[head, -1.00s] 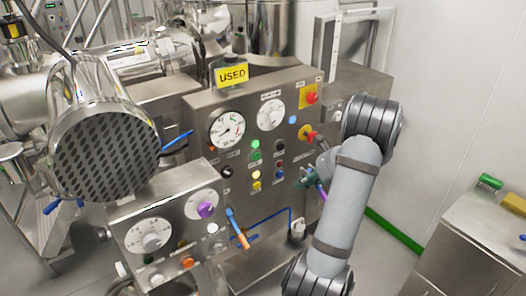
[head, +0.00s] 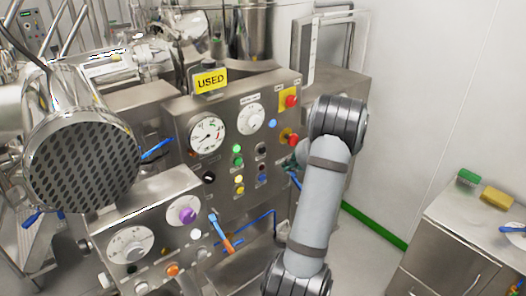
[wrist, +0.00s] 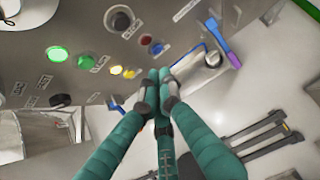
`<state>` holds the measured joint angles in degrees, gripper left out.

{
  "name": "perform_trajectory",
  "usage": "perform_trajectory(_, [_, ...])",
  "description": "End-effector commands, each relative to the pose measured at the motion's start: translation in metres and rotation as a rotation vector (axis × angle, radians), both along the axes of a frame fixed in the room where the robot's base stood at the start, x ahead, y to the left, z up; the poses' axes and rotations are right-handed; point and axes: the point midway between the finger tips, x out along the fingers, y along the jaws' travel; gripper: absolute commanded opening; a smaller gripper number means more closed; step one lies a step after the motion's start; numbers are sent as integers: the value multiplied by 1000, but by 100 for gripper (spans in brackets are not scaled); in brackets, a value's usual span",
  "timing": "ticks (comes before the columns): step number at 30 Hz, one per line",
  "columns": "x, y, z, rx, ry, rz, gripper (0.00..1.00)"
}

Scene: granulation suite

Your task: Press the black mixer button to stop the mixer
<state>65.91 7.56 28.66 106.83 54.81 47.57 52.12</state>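The black button (head: 261,148) is at the top of the right-hand button column on the steel control panel (head: 225,205). In the wrist view the black button (wrist: 121,20) shows in a pale ring near the top, above and left of my fingertips. My gripper (wrist: 158,76) has its teal fingers together, with nothing seen between them. Its tips are apart from the black button in the picture; their distance from the panel is unclear. In the head view my gripper is mostly hidden behind my forearm, right of the buttons.
A lit green button (wrist: 57,54) and a lit yellow button (wrist: 115,71) sit nearby. Small red (wrist: 146,40) and blue (wrist: 157,48) buttons lie close to the black one. A red emergency knob (head: 292,101) is higher up. A blue-purple handle (wrist: 222,42) projects right of my fingertips.

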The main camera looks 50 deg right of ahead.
Motion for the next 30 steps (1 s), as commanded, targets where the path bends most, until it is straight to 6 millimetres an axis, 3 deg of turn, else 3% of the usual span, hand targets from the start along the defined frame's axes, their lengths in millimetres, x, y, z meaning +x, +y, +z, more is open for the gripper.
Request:
perform_trajectory(18, [71, -13, 2, 0, 1, 4, 0])
perform_trajectory(30, [85, -16, 0, -1, 0, 1, 0])
